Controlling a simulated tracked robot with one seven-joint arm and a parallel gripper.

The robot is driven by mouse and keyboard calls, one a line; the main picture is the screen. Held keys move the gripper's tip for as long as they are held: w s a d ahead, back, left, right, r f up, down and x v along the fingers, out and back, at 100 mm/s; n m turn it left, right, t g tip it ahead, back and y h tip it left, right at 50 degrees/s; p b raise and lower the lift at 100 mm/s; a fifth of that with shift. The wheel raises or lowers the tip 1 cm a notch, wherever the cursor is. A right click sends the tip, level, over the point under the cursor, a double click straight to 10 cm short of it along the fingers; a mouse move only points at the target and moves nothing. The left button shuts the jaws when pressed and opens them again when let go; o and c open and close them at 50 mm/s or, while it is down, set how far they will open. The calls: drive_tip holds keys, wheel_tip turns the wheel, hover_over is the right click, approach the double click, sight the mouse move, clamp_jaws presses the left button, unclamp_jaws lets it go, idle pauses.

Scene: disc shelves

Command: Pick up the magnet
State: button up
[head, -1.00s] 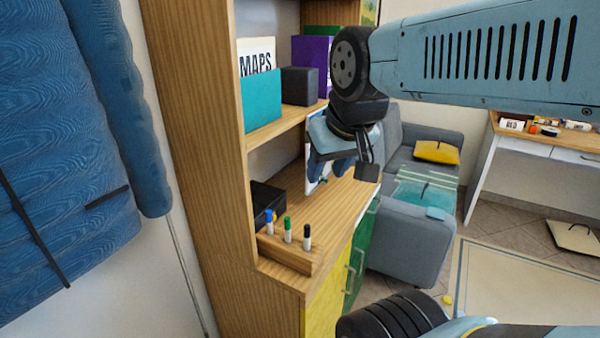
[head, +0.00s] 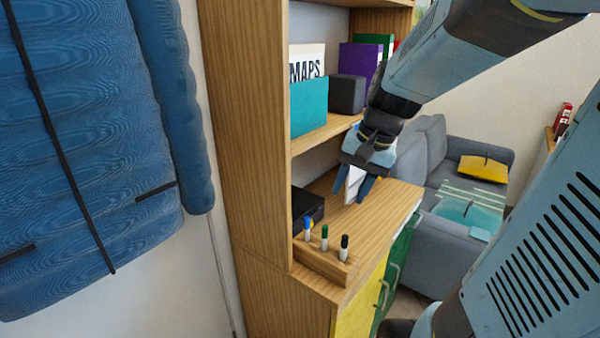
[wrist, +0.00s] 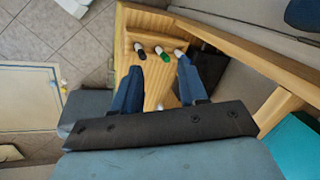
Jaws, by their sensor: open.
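My gripper (head: 353,190) is open above the wooden counter (head: 378,208) of the shelf unit, its fingers pointing down. In the wrist view the two blue fingers of my gripper (wrist: 160,70) are apart with the counter showing between them. A white panel (head: 354,180) shows between and behind the fingers in the head view, partly covered by them. I cannot pick out the magnet with certainty. A small pale thing (wrist: 160,106) shows between the fingers near the palm in the wrist view, too small to identify.
A wooden holder (head: 322,262) with blue, green (head: 324,237) and black (head: 344,247) markers stands at the counter's near end. A black box (head: 307,207) is beside it. The upper shelf holds a teal box (head: 309,106) and a dark box (head: 346,94). A grey sofa (head: 446,240) stands beyond.

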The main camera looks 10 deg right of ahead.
drive_tip(key=w+d+f+m+t+y, duration=0.5)
drive_tip(key=w+d+f+m+y, duration=0.5)
drive_tip(key=w+d+f+m, duration=0.6)
drive_tip(key=d+f+m+t+h, duration=0.1)
drive_tip(key=d+f+m+t, duration=0.25)
drive_tip(key=d, duration=0.25)
drive_tip(key=d+f+m+t+h, duration=0.1)
drive_tip(key=d+f+m+t, duration=0.1)
drive_tip(key=d+m+t, duration=0.3)
drive_tip(key=shift+n+g, duration=0.55)
drive_tip(key=shift+n, duration=0.2)
drive_tip(key=x, duration=0.7)
drive_tip(key=shift+w+d, duration=0.25)
drive_tip(key=shift+w, duration=0.05)
drive_tip(key=shift+x, duration=2.75)
drive_tip(key=shift+w+d+r, duration=0.15)
drive_tip(key=shift+r, duration=0.05)
clamp_jaws()
